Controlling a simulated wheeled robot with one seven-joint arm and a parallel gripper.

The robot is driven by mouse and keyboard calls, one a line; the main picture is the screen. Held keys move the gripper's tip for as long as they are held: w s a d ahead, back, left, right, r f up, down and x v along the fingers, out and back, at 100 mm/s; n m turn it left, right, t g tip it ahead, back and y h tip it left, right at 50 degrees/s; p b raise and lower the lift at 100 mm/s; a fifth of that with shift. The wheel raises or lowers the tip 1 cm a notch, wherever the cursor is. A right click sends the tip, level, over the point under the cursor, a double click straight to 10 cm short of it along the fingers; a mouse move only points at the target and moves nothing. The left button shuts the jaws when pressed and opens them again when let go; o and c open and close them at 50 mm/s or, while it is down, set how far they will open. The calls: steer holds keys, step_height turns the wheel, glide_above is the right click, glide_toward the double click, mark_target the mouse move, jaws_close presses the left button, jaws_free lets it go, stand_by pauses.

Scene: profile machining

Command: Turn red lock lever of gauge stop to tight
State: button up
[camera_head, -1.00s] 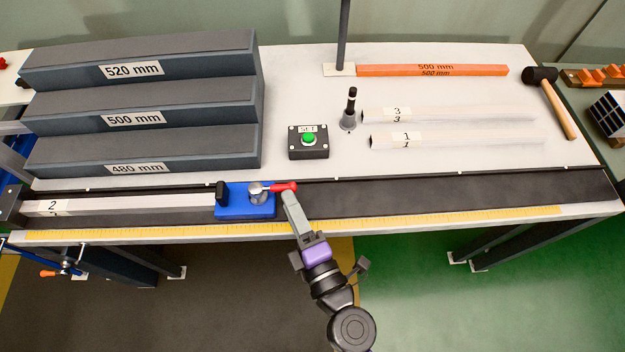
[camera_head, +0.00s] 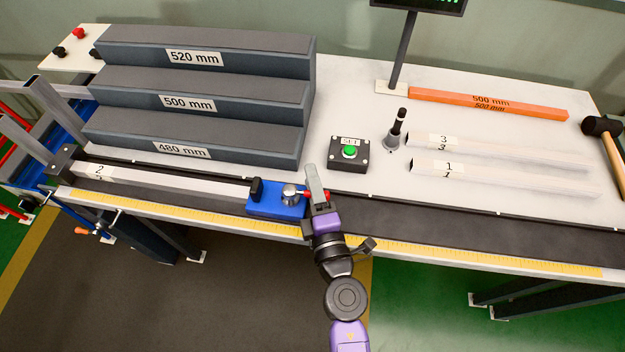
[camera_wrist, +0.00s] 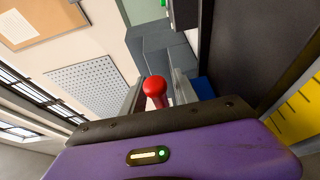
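The blue gauge stop (camera_head: 262,205) sits on the dark rail at the front of the bench, beside the right end of profile 2 (camera_head: 175,181). Its silver pivot (camera_head: 291,193) carries the red lock lever (camera_head: 306,194), which points right and is partly hidden by my gripper (camera_head: 314,172). In the wrist view the lever's round red knob (camera_wrist: 155,88) stands between my two fingers (camera_wrist: 157,90). The fingers are apart, with a gap visible at the right of the knob. Contact on the left cannot be told.
A yellow scale (camera_head: 400,244) runs along the bench front. Behind the stop are the stepped gauge blocks (camera_head: 200,103), a green-button box (camera_head: 349,153) and a dark upright pin (camera_head: 397,128). Profiles 3 (camera_head: 480,147) and 1 (camera_head: 490,176) lie right. The rail right of my gripper is clear.

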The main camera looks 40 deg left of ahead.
jaws_close()
stand_by(1.3)
